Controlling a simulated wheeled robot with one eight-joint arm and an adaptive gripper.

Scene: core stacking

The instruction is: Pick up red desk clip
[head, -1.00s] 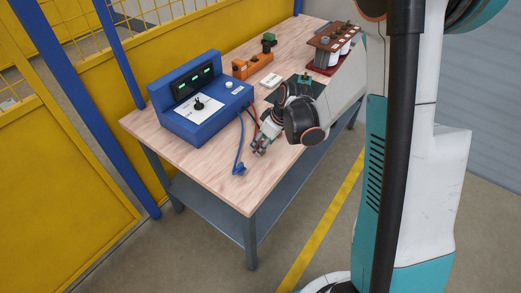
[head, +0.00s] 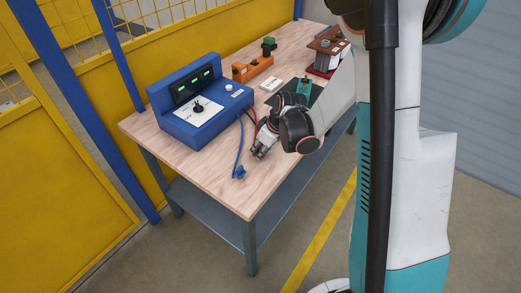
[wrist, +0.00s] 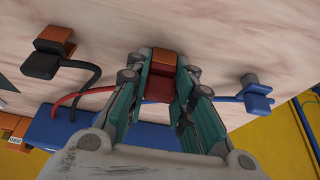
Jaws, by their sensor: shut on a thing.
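The red desk clip (wrist: 160,80) is between the fingers of my gripper (wrist: 163,70) in the wrist view, with its red cable running off to the left. My gripper is shut on it, low over the wooden table. In the head view my gripper (head: 258,155) is near the table's front edge, right of the blue box, and the clip there is mostly hidden by the fingers. I cannot tell whether the clip still touches the tabletop.
A blue clip (head: 239,172) on a blue cable lies left of my gripper. A blue instrument box (head: 205,125) stands on the table (head: 215,185). A black and orange clip (wrist: 50,50) lies nearby in the wrist view. An orange block (head: 252,68) sits farther back.

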